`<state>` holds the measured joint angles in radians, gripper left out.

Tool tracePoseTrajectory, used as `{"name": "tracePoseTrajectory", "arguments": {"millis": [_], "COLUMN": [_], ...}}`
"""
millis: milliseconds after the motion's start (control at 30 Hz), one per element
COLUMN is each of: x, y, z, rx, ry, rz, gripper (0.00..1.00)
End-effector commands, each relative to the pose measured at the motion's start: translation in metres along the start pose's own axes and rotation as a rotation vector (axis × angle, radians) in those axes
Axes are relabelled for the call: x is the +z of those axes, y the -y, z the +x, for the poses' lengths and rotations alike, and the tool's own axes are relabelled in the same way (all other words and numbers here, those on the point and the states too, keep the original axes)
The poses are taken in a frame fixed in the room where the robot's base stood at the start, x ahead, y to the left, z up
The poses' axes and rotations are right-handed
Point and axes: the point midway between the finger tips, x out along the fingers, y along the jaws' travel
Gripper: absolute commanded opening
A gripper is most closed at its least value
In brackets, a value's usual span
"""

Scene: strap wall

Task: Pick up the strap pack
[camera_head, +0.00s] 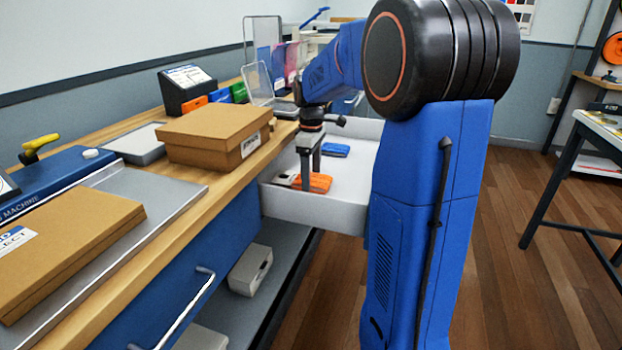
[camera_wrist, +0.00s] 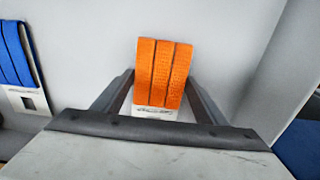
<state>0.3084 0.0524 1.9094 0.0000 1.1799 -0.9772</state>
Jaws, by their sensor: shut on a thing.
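An orange strap pack (camera_head: 314,182) with a white label lies in an open white drawer (camera_head: 310,208). It also shows in the wrist view (camera_wrist: 163,72), with its white label towards me. My gripper (camera_head: 306,180) points down into the drawer at the orange pack. In the wrist view its two fingers stand on either side of the pack, and my gripper (camera_wrist: 158,100) is shut on it. A blue strap pack (camera_head: 335,149) lies further back in the drawer; its white label end shows at the left of the wrist view (camera_wrist: 22,85).
A closed cardboard box (camera_head: 205,140) stands on the wooden bench left of the drawer. Another flat box (camera_head: 65,245) lies nearer.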

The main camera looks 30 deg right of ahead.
Motion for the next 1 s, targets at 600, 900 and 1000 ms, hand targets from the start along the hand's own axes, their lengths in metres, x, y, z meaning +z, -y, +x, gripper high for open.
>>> {"name": "tracePoseTrajectory", "arguments": {"millis": [600, 900, 1000], "x": [0.0, 0.001, 0.001], "y": [-0.041, -0.116, -0.139], "z": [-0.065, -0.064, -0.064], "rx": [-0.001, 0.0, -0.001], "ry": [0.001, 0.0, 0.001], "rz": [0.003, 0.003, 0.003], "gripper": [0.43, 0.43, 0.43]}}
